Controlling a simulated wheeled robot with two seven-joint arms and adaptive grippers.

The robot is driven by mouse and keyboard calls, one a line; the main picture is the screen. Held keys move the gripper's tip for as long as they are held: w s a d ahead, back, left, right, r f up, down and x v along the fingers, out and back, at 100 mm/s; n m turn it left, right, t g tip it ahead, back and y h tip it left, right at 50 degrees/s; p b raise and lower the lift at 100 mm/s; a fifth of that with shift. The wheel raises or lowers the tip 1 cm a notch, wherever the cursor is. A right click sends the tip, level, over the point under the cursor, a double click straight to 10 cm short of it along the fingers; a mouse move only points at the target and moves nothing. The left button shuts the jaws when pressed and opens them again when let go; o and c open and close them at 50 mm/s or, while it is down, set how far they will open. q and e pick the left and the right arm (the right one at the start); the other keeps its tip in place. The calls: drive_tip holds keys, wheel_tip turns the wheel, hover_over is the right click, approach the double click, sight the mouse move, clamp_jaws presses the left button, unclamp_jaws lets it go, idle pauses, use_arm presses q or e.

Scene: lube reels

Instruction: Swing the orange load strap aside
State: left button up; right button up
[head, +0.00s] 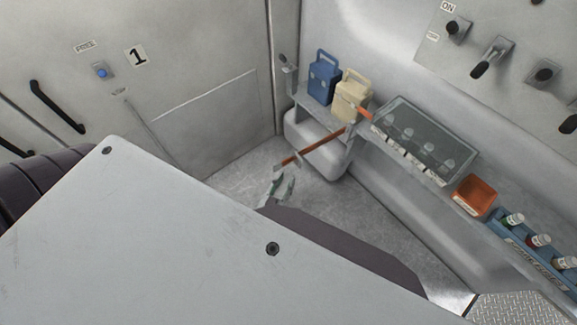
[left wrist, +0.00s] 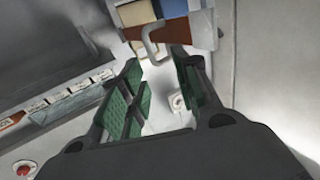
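The orange load strap (head: 315,147) runs slantwise in front of the shelf with the blue canister (head: 324,76) and the cream canister (head: 350,96). A shorter orange piece (head: 364,113) shows to the right of the cream canister. In the left wrist view, orange-brown strap parts (left wrist: 190,31) cross below the canisters, with a pale U-shaped handle (left wrist: 152,46) at them. My left gripper (head: 279,186) is just below the strap's lower left end. In the left wrist view its green-padded fingers (left wrist: 158,75) are apart with nothing between them. My right gripper is not seen.
A glass-covered case (head: 425,136), an orange bin (head: 475,196) and a blue rack of bottles (head: 536,243) line the right wall. A panel with switches (head: 497,55) is above. The left wall has a black handle (head: 57,106). Grey floor (head: 235,185) shows around the gripper.

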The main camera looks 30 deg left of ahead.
use_arm(q)
drive_tip(key=shift+s, duration=0.55)
idle(0.4)
